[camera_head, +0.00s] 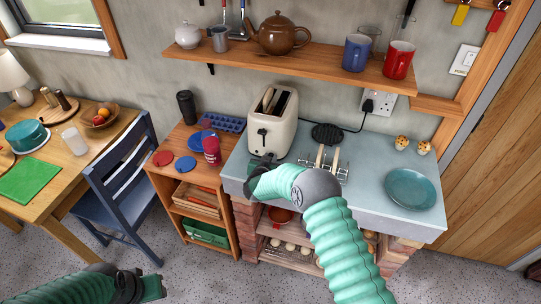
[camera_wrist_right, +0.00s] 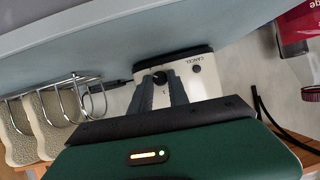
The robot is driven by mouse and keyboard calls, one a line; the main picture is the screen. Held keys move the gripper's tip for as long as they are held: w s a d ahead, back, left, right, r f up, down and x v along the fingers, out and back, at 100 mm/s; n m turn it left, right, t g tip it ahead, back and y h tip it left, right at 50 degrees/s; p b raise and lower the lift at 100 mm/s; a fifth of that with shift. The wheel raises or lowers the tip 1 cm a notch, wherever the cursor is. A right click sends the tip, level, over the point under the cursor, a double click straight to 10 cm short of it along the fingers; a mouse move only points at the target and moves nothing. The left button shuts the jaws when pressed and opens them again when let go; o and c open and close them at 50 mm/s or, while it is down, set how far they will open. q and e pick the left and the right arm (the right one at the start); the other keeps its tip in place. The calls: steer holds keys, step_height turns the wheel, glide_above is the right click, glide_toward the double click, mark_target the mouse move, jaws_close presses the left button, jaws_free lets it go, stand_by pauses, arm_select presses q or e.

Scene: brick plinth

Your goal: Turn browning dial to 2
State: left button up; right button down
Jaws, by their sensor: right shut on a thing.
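The cream toaster (camera_head: 273,122) stands upright on the grey worktop, with bread showing in its slots. My right gripper (camera_head: 262,163) is at the toaster's lower front. In the wrist view my right gripper's fingers (camera_wrist_right: 161,87) are shut on the dial. The dial's numbers and pointer setting are too small to read. My left gripper (camera_head: 152,288) hangs low at the bottom left, away from the toaster; its fingers do not show clearly.
A wire rack (camera_head: 323,169) with toast stands right of the toaster; it also shows in the wrist view (camera_wrist_right: 75,95). A red-capped jar (camera_head: 212,150) is left of it. A teal plate (camera_head: 410,190) lies farther right. A wooden shelf (camera_head: 310,62) runs above.

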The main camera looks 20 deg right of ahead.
steer(key=shift+a+f+n+g+h, duration=0.15)
steer(key=shift+a+n+g+h, duration=0.15)
steer(key=shift+n, duration=0.6)
steer(key=shift+w+a+f+n+g+h+b, duration=0.15)
steer(key=shift+n+g+h+b, duration=0.1)
steer(key=shift+n+h, duration=0.2)
steer(key=shift+s+f+n+g+h+b, duration=0.15)
steer(key=shift+n+g+h+b, duration=0.1)
steer(key=shift+n+h, duration=0.2)
steer(key=n+h+b, duration=0.1)
steer(key=b, duration=0.1)
steer(key=n+h+b, duration=0.1)
steer(key=b, duration=0.2)
steer(key=n+g+h+b, duration=0.1)
steer(key=n+b, duration=0.1)
steer(key=b, duration=0.1)
steer(key=shift+w+a+f, duration=0.2)
steer(key=shift+a+f, duration=0.05)
steer(key=shift+f, duration=0.1)
steer(key=shift+r+n+h+b, duration=0.25)
steer(key=shift+n+b, duration=0.45)
steer(key=shift+b, duration=0.45)
steer(key=c, duration=1.3)
jaws_free()
steer(key=shift+w, duration=0.1)
steer(key=shift+c, duration=0.2)
steer(key=shift+o, duration=0.3)
steer(key=shift+r, duration=0.1)
